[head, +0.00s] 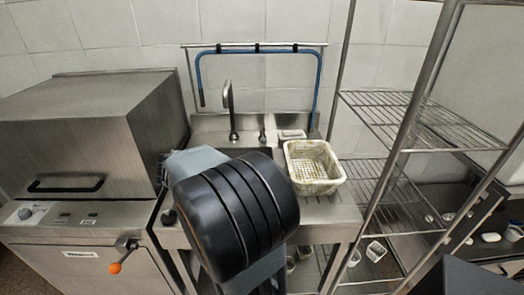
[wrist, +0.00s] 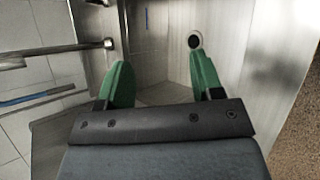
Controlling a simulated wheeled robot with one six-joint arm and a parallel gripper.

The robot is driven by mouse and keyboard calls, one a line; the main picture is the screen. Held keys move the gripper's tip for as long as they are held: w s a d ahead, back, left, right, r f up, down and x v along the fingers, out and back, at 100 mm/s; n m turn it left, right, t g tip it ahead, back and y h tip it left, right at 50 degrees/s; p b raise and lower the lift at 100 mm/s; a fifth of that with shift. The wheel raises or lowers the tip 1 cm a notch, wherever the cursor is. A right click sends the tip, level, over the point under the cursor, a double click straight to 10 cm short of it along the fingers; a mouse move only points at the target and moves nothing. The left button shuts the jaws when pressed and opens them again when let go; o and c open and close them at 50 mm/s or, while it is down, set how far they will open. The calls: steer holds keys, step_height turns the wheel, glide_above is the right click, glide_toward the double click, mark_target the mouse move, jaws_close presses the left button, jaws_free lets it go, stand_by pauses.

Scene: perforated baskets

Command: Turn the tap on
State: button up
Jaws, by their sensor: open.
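The tap (head: 231,108) is a tall metal spout at the back of the steel sink, against the tiled wall, in the head view. A small upright metal fitting (head: 262,136) stands just right of it; I cannot tell if it is the tap's handle. In the wrist view a metal pipe with a round end (wrist: 65,51), probably the tap, reaches in from the left edge. My gripper (wrist: 163,78) has two green fingers spread wide with nothing between them. They point toward steel sink surfaces. In the head view my dark arm hides the gripper and much of the basin.
A dirty white perforated basket (head: 312,168) sits on the counter right of the sink. A steel dishwasher (head: 85,135) stands to the left, a wire shelf rack (head: 385,120) to the right. A blue hose (head: 255,52) hangs on a rail above. A round black fitting (wrist: 195,41) lies near the right finger.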

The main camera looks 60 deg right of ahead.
mark_target(262, 142)
steer(key=w+d+f+n+h+b, duration=0.1)
steer(key=d+f+n+h, duration=0.1)
steer(key=d, duration=0.8)
steer(key=w+d+f+n+h+b, duration=0.2)
steer(key=d+n+h, duration=0.1)
steer(key=d, duration=0.8)
steer(key=w+d+f+n+t+h+b, duration=0.1)
steer(key=w+d+f+n+h+b, duration=0.1)
steer(key=d, duration=0.9)
steer(key=shift+d+f+n, duration=0.1)
steer(key=shift+f+n, duration=0.2)
steer(key=shift+n, duration=0.4)
steer(key=shift+d+f+n, duration=0.1)
steer(key=shift+f+n, duration=0.2)
steer(key=shift+n, duration=0.4)
steer(key=shift+c, duration=0.3)
